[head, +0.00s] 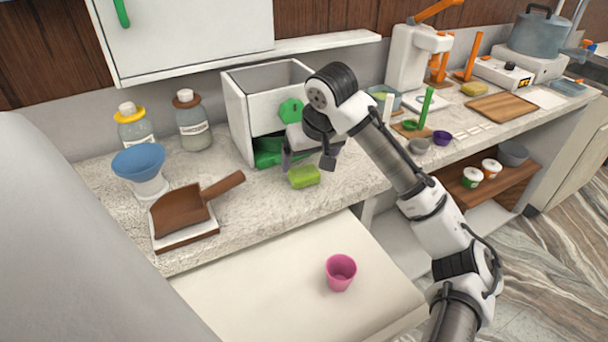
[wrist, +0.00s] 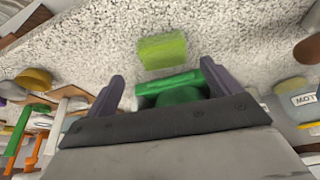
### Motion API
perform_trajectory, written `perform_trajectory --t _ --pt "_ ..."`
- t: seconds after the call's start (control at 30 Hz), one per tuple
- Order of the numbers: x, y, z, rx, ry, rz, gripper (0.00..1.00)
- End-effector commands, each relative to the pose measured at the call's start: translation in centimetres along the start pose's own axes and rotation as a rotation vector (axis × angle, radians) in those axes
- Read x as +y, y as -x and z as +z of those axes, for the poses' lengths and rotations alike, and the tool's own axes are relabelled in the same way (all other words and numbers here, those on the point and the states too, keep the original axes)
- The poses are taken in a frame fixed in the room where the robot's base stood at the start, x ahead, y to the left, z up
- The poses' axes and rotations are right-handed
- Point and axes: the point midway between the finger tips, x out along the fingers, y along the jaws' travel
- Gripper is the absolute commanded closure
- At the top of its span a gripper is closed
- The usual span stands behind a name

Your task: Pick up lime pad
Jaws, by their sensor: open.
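The lime pad (head: 304,176) is a small yellow-green block lying on the speckled counter, in front of the white box. In the wrist view the lime pad (wrist: 162,51) lies just beyond the fingertips, with clear space around it. My gripper (head: 308,160) is open above the counter, behind and over the pad. In the wrist view its two dark fingers (wrist: 160,74) are spread, and the pad is not between them. A green object (wrist: 172,88) shows between the fingers, partly hidden by the gripper body; in the head view a green piece (head: 268,152) sits at the box's foot.
The white box (head: 240,125) with a green hexagonal knob (head: 291,111) stands close behind my gripper. A brown scoop (head: 185,210), a blue funnel (head: 138,160) and two jars are at left. A pink cup (head: 340,272) stands on the lower white surface. The counter left of the pad is clear.

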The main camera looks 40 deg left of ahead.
Motion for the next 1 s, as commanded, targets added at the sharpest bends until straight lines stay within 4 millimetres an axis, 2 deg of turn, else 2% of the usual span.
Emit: perform_trajectory --t 0.33,0.63,1.0 --pt "-0.6 -4.5 -0.2 -0.002 -0.001 0.0 0.11" --pt "-0.6 -5.1 -0.2 -0.001 0.001 0.0 0.11" --pt "-0.6 -5.1 -0.2 -0.001 0.001 0.0 0.58"
